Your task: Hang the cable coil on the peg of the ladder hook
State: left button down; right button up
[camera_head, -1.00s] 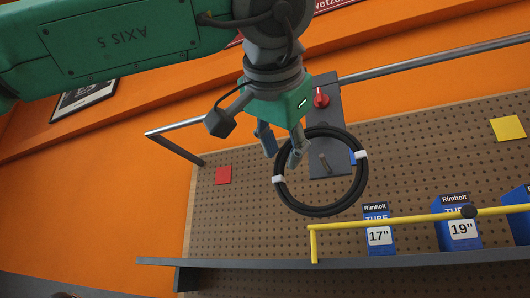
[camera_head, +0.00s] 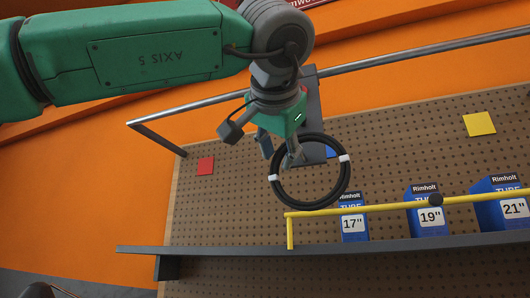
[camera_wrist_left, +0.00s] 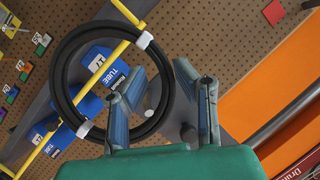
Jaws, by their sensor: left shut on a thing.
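The cable coil (camera_head: 346,175) is a black ring with white ties. My left gripper (camera_head: 281,154) is shut on its upper-left part, and the coil hangs roughly upright in front of the pegboard. In the left wrist view the coil (camera_wrist_left: 57,85) passes beside and between the fingers of the gripper (camera_wrist_left: 158,62). The ladder hook's dark grey plate (camera_head: 315,90) shows behind the gripper and coil in the head view. Its peg cannot be made out there now, and I cannot tell whether the coil touches it. My right gripper is not in view.
A yellow rail (camera_head: 400,207) runs just below the coil, in front of blue tube boxes (camera_head: 427,195) on a grey shelf (camera_head: 210,250). A metal bar (camera_head: 420,56) crosses behind. A red square (camera_head: 205,166) and a yellow square (camera_head: 479,124) are on the pegboard.

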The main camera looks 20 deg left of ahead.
pick_arm(q)
jog(key=shift+w+d+f, duration=0.1)
jog(key=shift+w+d, duration=0.2)
jog(key=shift+w, duration=0.3)
jog(key=shift+a, duration=0.1)
jog(key=shift+w+a+p, duration=0.2)
jog(key=shift+a+p, duration=0.05)
jog(key=shift+p, duration=0.15)
jog(key=shift+w+a+f+p, duration=0.4)
jog(key=shift+w+a+p, duration=0.05)
jog(key=shift+d, duration=0.25)
jog(key=shift+f, duration=0.15)
jog(key=c, duration=1.2)
grip_release()
jog(key=shift+d, duration=0.2)
jog(key=shift+s, duration=0.1)
